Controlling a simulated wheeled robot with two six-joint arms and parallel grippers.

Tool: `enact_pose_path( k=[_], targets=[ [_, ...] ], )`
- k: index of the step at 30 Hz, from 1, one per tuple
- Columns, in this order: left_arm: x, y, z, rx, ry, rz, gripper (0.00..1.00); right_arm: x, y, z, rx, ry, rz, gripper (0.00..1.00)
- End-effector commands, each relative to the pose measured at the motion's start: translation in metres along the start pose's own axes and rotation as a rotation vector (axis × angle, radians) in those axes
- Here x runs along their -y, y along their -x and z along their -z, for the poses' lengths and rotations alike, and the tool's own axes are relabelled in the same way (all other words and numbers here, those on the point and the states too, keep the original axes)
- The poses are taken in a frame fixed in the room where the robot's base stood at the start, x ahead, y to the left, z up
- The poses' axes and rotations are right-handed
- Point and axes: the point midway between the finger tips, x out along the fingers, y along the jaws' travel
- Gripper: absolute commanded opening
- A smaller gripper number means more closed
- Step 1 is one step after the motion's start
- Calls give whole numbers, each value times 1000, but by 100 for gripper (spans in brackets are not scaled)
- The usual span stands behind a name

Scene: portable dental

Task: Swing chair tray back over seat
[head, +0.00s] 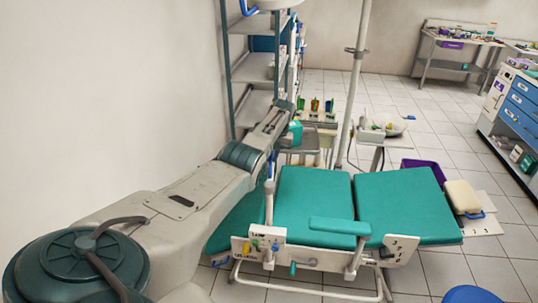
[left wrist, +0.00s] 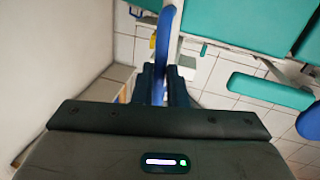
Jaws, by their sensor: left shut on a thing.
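The dental chair (head: 315,200) has teal cushions and a teal armrest (head: 338,226). In the left wrist view, the dark fingers of my left gripper (left wrist: 158,85) are shut on an upright blue handle (left wrist: 162,45). A white post runs close beside the handle. In the head view my left arm reaches past the near left side of the chair and hides most of the gripper. A grey tray (head: 300,144) shows behind the chair back; whether the held handle belongs to it I cannot tell. The armrest also shows in the left wrist view (left wrist: 270,90). My right gripper is not in view.
A pole and a bowl (head: 390,126) on a stand are behind the chair. A shelf rack (head: 255,70) stands by the left wall. A blue drawer cabinet (head: 520,110) is at the right. A blue stool (head: 470,295) is at bottom right.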

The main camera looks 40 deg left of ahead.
Motion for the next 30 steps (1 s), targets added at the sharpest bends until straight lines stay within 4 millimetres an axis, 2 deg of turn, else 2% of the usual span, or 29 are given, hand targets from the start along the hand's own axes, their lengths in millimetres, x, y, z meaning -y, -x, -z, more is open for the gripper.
enact_pose_path(
  k=[12,28,29,30],
  targets=[
    [9,2,1,19,-94,0,0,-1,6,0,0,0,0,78],
    [11,2,1,22,-108,1,0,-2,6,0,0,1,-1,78],
    [11,2,1,21,-108,2,14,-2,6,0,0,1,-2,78],
    [12,2,1,21,-107,2,22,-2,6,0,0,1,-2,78]
  ],
)
